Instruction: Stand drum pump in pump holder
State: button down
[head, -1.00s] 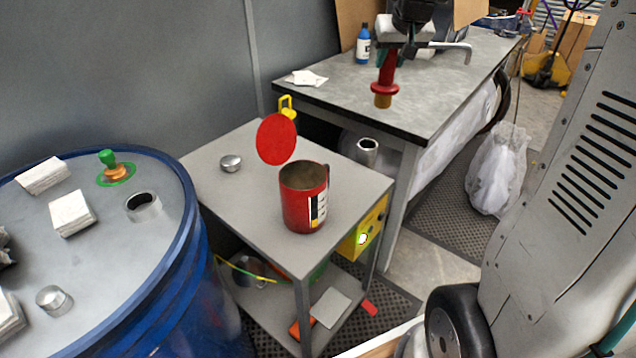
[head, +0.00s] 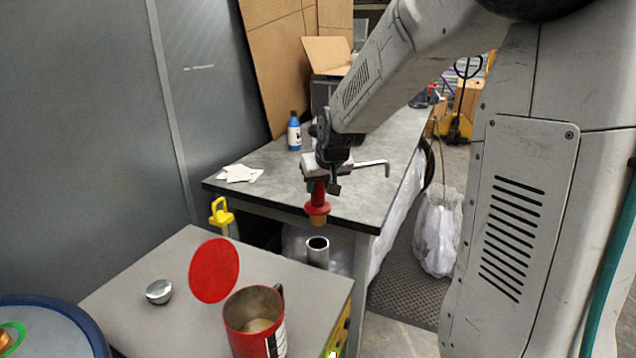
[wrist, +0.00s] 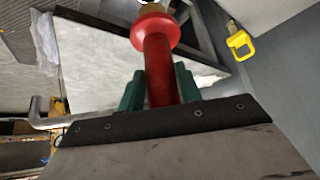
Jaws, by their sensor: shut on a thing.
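The drum pump (head: 317,197) has a red body, a red collar, a brass-coloured lower end and a bent silver spout (head: 374,165). My gripper (head: 322,180) is shut on its red body and holds it roughly upright in the air. In the wrist view the green fingers of my gripper (wrist: 160,88) sit on both sides of the red pump body (wrist: 157,62). The pump holder (head: 317,252) looks to be the open-topped silver tube between the cart and the workbench. The pump's lower end shows just above the holder's mouth in the head view, apart from it. The holder's base is hidden.
A grey cart (head: 150,262) in front carries a red can (head: 240,325) with its round red lid (head: 214,270) raised, and a silver cap (head: 159,291). The workbench (head: 275,190) behind holds a blue bottle (head: 294,132) and white cloths (head: 238,174).

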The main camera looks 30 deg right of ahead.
jog(key=shift+r, duration=0.1)
send_over(320, 221)
jog(key=shift+w+d+f, duration=0.1)
jog(key=shift+w+f, duration=0.05)
jog(key=shift+f, duration=1.25)
jog(key=shift+w+d+f, duration=0.1)
jog(key=shift+w+f, duration=0.05)
jog(key=shift+f, duration=4.1)
dwell(0.6)
jog(key=c, duration=0.9)
grip_release()
jog(key=shift+s+a+f, duration=0.1)
jog(key=shift+s+f, duration=0.05)
jog(key=shift+v, duration=3.9)
